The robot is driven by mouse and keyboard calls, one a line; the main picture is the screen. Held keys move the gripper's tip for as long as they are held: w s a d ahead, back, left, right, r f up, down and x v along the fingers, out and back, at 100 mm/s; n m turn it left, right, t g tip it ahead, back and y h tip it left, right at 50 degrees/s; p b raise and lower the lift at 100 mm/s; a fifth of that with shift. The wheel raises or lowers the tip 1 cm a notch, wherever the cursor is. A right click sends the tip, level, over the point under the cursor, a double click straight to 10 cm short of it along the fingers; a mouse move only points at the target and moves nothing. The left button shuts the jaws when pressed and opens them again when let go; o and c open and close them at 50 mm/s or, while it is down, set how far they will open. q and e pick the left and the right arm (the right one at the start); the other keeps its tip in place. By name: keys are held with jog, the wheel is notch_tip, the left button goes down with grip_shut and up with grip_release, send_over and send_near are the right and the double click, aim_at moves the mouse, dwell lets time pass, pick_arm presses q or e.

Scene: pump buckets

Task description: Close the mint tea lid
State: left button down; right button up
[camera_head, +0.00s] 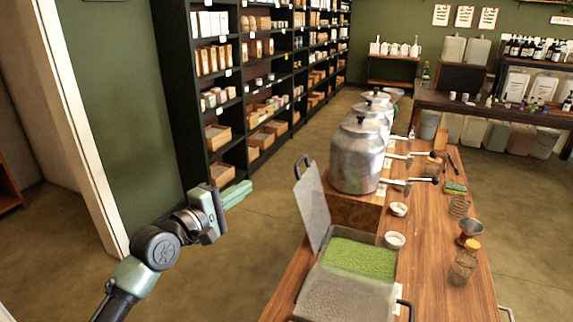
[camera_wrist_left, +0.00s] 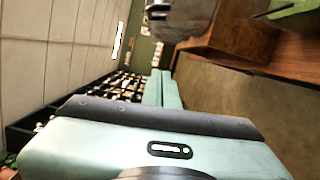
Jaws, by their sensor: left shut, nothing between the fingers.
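The mint tea looks like the bright green leaves in the far part of a bin (camera_head: 360,258) on the wooden table. Its clear grey lid (camera_head: 313,208) stands open, tilted up along the bin's left side, with a black handle at its top. My right gripper is not in view.
The near part of the bin looks covered by a grey lid (camera_head: 345,297). Metal canisters (camera_head: 357,155) stand on a wooden block behind the bin. Small bowls (camera_head: 394,240) and jars (camera_head: 464,266) stand to the right. Dark shelves (camera_head: 240,90) line the wall; the floor between is clear.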

pick_arm(q)
jog(key=w+d+r+p, duration=0.3)
jog(key=w+d+p, duration=0.1)
jog(key=d, duration=0.6)
jog(key=shift+w+d+r+h+p, duration=0.2)
jog(key=shift+w+h+p, duration=0.15)
jog(key=shift+w, duration=0.5)
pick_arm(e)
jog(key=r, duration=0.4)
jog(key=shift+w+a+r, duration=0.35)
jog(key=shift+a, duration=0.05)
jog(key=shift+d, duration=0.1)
